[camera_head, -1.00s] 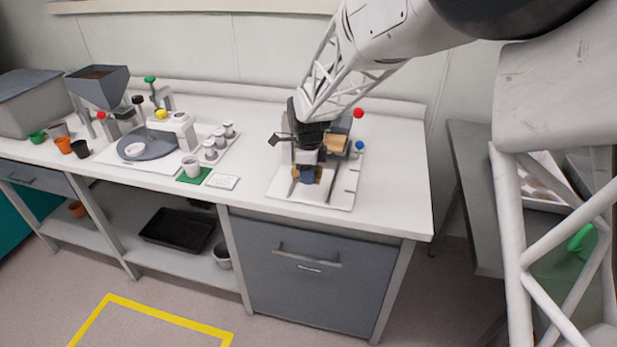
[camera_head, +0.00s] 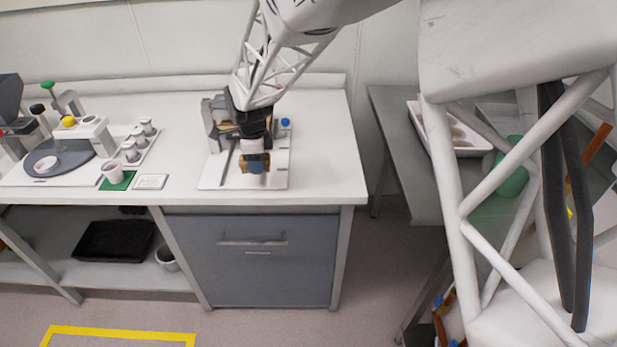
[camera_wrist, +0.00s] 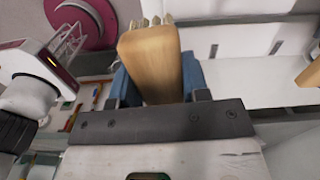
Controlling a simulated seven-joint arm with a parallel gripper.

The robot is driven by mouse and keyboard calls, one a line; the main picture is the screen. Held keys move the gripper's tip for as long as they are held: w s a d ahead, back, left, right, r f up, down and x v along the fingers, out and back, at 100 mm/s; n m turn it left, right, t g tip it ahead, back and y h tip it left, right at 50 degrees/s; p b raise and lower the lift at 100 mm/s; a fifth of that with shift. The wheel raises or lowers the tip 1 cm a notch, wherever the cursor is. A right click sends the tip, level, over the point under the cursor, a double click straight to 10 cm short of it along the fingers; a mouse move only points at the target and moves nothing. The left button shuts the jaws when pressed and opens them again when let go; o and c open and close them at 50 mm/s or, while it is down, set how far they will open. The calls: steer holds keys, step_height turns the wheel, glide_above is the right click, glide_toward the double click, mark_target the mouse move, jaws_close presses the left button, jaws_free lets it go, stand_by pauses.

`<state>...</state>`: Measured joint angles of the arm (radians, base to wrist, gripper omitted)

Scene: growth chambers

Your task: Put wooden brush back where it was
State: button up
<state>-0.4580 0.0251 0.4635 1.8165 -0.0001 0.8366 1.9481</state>
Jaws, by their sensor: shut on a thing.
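My gripper (camera_head: 257,168) is shut on the wooden brush (camera_wrist: 150,62). In the wrist view the brush is a pale wooden block with light bristles at its far end, between blue finger pads (camera_wrist: 190,75). In the head view the brush (camera_head: 255,157) shows as a small tan patch at the gripper. The gripper is over the right front part of a white board (camera_head: 213,181) on the bench. I cannot tell whether the brush touches the board. My wrist hides much of the grey and white device (camera_head: 212,120) behind it.
A blue knob (camera_head: 285,122) stands just right of my wrist. A white label card (camera_head: 150,182) and a cup (camera_head: 113,170) on a green mat (camera_head: 122,183) lie to the left. The bench top (camera_head: 325,150) is clear to the right. A side table (camera_head: 395,135) holds a white tray (camera_head: 470,143).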

steer(key=s+d+f, duration=0.1)
steer(key=s+d, duration=0.2)
steer(key=d, duration=0.3)
steer(key=s+d+f, duration=0.1)
steer(key=s+d, duration=0.2)
steer(key=d, duration=0.4)
steer(key=s+d+f+m, duration=0.1)
steer(key=s+d, duration=0.3)
steer(key=d, duration=0.2)
steer(key=shift+d+f, duration=0.2)
steer(key=shift+d, duration=0.1)
steer(key=shift+w, duration=0.15)
glide_above(316, 178)
steer(key=shift+f, duration=0.75)
steer(key=shift+f, duration=1.75)
steer(key=shift+f, duration=0.1)
steer(key=o, duration=1)
steer(key=shift+o, duration=0.2)
